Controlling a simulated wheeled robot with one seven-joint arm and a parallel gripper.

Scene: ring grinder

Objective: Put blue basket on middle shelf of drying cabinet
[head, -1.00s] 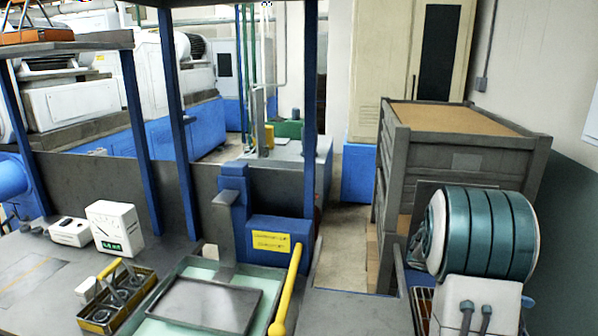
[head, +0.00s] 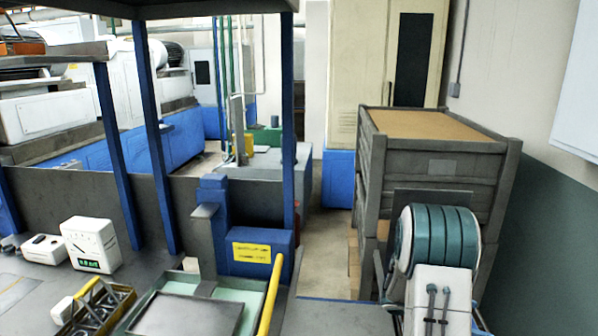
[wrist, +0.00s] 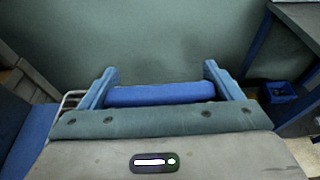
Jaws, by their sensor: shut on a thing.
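My gripper (wrist: 160,86) shows in the wrist view, with its two blue fingers on either side of a blue bar (wrist: 160,95). The gripper is shut on this bar, which looks like the handle of the blue basket. The rest of the basket is mostly hidden below my gripper housing. A pale wire edge (wrist: 72,98) shows at its left, and I cannot tell whether it belongs to the basket. In the head view my arm is at the right, and the gripper and basket are hidden. I cannot make out a drying cabinet with shelves for certain.
A grey crate stack (head: 440,150) stands beyond my arm. A bench at the left holds a green tray (head: 250,298), a parts basket with a yellow handle (head: 90,310) and a white meter (head: 90,244). A white box (head: 578,100) is at the right wall. A small blue bin (wrist: 280,92) shows right.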

